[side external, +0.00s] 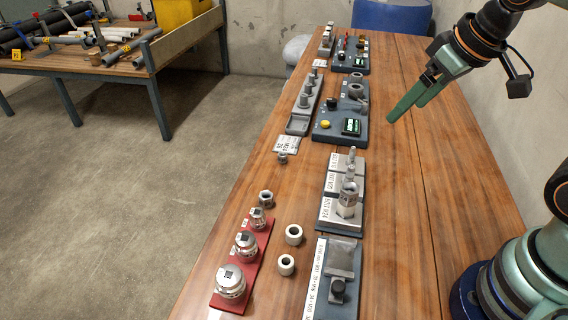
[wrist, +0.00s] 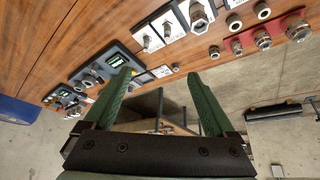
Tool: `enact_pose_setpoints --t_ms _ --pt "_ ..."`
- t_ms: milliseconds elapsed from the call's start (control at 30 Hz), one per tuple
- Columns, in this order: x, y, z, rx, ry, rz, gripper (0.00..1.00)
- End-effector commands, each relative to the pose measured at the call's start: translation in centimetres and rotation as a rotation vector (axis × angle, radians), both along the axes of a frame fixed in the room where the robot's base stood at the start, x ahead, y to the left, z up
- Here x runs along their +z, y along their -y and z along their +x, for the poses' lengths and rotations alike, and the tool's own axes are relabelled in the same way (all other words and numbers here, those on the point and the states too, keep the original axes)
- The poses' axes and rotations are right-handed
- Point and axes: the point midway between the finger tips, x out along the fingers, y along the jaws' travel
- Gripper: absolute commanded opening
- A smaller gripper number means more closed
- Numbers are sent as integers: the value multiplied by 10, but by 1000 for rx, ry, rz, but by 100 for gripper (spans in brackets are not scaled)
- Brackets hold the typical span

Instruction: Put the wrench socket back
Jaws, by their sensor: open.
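A red rail (side external: 222,303) at the near left of the bench holds several chrome sockets (side external: 245,245) in a row, in graded sizes. A small dark metal piece (side external: 265,198) stands just beyond the rail's far end, and it also shows in the wrist view (wrist: 214,52). A larger chrome socket-like piece (side external: 348,197) stands on the near pad of a labelled board (side external: 327,222); I cannot tell whether it covers a bolt. My gripper (side external: 405,112) is open and empty, high above the bench's right side, apart from these things. In the wrist view nothing lies between its fingers (wrist: 160,75).
Two pale rings (side external: 294,234) lie between rail and boards. A small nut-like piece (side external: 282,157) stands near a paper tag (side external: 286,144). Dark device panels (side external: 340,125) and a grey peg tray (side external: 303,105) stand farther back. The bench's right strip is clear.

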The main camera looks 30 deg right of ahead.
Motion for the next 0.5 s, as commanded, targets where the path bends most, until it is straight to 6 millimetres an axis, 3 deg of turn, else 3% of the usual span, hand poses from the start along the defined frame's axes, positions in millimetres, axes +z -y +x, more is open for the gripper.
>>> enact_pose_setpoints --t_ms 133,500 --pt "-2 14 -8 -77 27 17 90" --pt "-3 15 -9 -85 28 18 90"
